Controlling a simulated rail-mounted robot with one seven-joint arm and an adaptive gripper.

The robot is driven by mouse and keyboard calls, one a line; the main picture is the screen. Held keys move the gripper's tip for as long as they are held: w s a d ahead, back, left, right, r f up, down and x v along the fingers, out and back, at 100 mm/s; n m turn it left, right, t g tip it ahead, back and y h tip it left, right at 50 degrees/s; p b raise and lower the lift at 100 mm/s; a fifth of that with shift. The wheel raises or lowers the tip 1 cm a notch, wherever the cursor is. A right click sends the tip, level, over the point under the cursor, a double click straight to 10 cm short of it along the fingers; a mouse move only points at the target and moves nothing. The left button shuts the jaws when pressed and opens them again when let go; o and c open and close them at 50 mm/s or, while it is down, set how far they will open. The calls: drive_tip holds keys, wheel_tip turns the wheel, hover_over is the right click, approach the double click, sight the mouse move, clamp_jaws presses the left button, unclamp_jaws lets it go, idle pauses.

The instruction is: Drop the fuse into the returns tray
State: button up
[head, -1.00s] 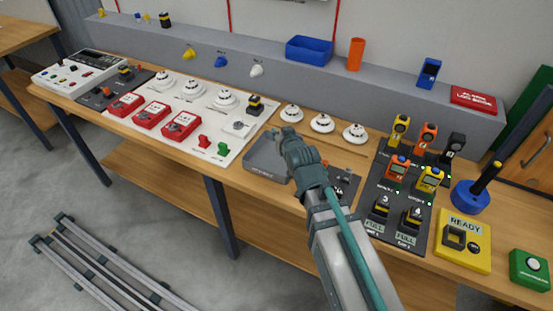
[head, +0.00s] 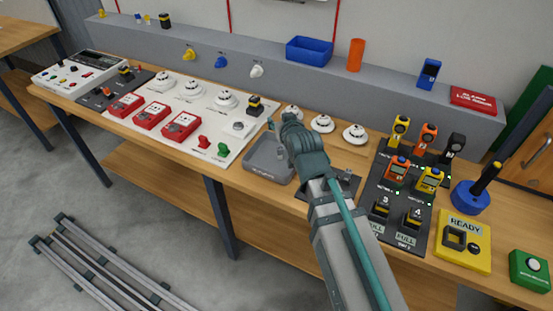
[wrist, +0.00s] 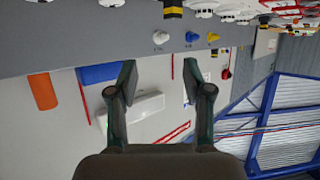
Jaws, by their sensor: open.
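The grey returns tray (head: 254,168) lies on the bench, left of my forearm in the head view, and part of its right side is hidden. A small pale spot (head: 283,152) shows inside it; it is too small to tell whether it is the fuse. My gripper (head: 280,122) is above the back edge of the tray, near the white detectors. In the wrist view my gripper (wrist: 160,80) has its fingers wide apart, with nothing between them. I cannot make out the fuse for certain anywhere.
A white board with red call points (head: 151,115) lies to the left. A dark panel with yellow and orange gas meters (head: 397,171) stands to the right. A blue bin (head: 309,50) and an orange cylinder (head: 356,55) stand on the ledge behind. Round white detectors (head: 322,123) sit behind the tray.

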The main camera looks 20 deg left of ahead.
drive_tip(key=shift+r, duration=2.55)
